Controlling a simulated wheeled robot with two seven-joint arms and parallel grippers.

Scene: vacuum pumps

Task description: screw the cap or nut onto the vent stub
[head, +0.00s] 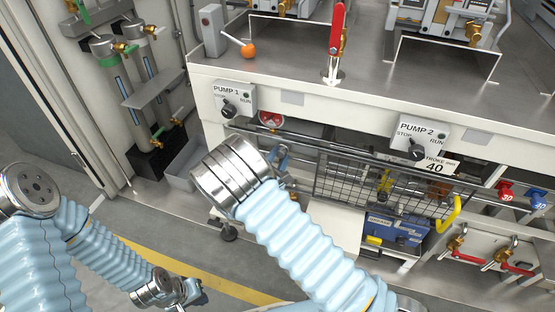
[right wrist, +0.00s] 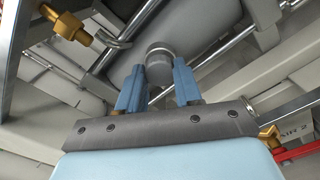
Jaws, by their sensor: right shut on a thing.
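My right gripper (right wrist: 158,78) is shut on a dark grey round cap (right wrist: 159,66), which sits between its two blue fingertips in the right wrist view. A paler round end shows just above the cap, against a large grey body. I cannot tell how far the cap is on any thread, and no separate vent stub can be made out. In the head view the right gripper (head: 281,158) is mostly hidden behind its own wrist, at the bench's open front below PUMP 1. My left gripper (head: 188,293) is low at the left, away from the bench; its jaw opening is unclear.
A brass fitting (right wrist: 72,27) and metal rods lie close to the right gripper. A wire basket (head: 350,190) and a front rail are to its right. The PUMP 1 switch box (head: 234,98) is above. Open floor (head: 150,235) lies in front.

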